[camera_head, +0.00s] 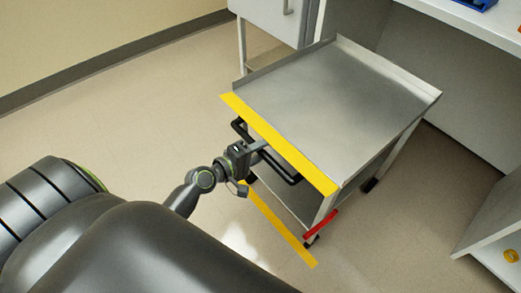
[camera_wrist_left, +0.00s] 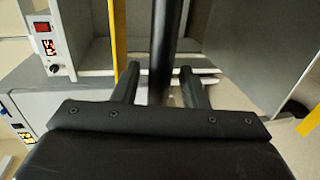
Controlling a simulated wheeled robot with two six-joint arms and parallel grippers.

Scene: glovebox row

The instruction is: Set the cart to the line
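The cart (camera_head: 345,95) has a grey metal top with a raised rim, a yellow strip (camera_head: 285,148) along its near edge and a black handle (camera_head: 285,172) below that strip. A yellow line (camera_head: 285,228) lies on the floor near the cart's handle side, partly hidden by my arm. My left gripper (camera_head: 259,147) is at the handle. In the left wrist view, the black handle bar (camera_wrist_left: 162,50) runs between the fingers of my left gripper (camera_wrist_left: 160,80), with narrow gaps showing on both sides. My right gripper is not in view.
A red lever (camera_head: 321,224) sticks out low at the cart's near corner. White cabinets stand behind and right of the cart (camera_head: 460,90). A wall with dark skirting (camera_head: 110,60) is at the back left. The floor at left is clear.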

